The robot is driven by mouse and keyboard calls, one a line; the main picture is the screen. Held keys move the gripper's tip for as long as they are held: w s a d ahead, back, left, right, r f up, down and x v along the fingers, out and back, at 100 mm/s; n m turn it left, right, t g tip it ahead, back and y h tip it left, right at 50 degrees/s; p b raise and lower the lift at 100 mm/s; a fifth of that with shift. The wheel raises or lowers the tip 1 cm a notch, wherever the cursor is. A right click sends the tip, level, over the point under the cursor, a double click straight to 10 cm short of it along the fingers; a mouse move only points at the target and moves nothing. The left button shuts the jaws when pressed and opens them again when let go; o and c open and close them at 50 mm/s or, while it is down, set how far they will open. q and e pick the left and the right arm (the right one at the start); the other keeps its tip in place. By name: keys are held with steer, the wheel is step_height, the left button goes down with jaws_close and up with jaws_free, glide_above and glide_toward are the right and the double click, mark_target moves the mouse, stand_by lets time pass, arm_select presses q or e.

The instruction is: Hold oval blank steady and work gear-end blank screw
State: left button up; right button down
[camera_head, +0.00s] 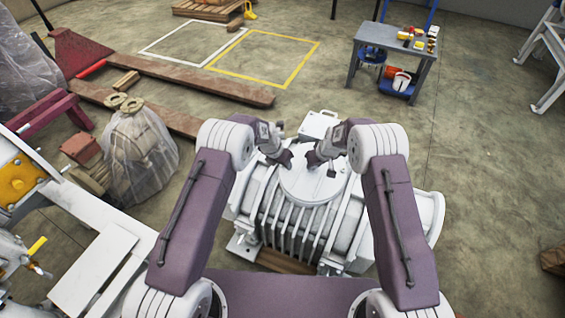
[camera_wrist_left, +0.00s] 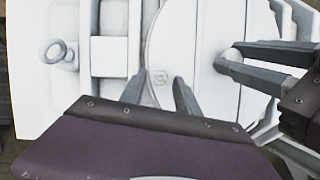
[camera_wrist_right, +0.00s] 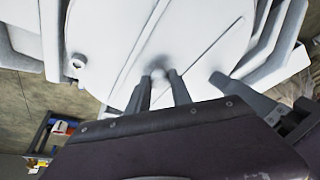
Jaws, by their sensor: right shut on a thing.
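The oval blank (camera_head: 313,187) is a pale, rounded flat cover on top of the white ribbed machine. It also shows in the left wrist view (camera_wrist_left: 205,40) and the right wrist view (camera_wrist_right: 195,35). My left gripper (camera_head: 289,161) is at its left side; in the left wrist view its fingers (camera_wrist_left: 158,92) stand apart with nothing between them, and their tips are close to the cover's edge. I cannot tell whether they touch it. My right gripper (camera_head: 314,160) is shut on a small rounded screw (camera_wrist_right: 160,73) on the cover; the fingertips partly hide it.
The machine's ribbed body (camera_head: 290,222) lies below both arms. A lifting eye (camera_wrist_left: 54,51) stands beside the cover. A grey work table (camera_head: 398,45) with small items is at the back right. Wrapped goods (camera_head: 137,150) and a white bench (camera_head: 103,268) are at the left.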

arm_select(q)
jaws_close()
steer(key=shift+m, duration=0.3)
steer(key=m, duration=0.1)
steer(key=m+g+h, duration=0.1)
steer(key=m, duration=0.1)
steer(key=shift+w+a, duration=0.15)
steer(key=shift+a, duration=0.05)
steer(key=shift+w+m+g+h, duration=0.2)
steer(key=shift+m+g, duration=0.3)
steer(key=shift+m, duration=0.9)
steer(key=shift+w+m+g+h, duration=0.15)
steer(key=shift+m+g, duration=0.35)
steer(key=shift+m, duration=0.9)
steer(key=shift+s+a, duration=0.1)
steer(key=shift+s, duration=0.05)
jaws_free()
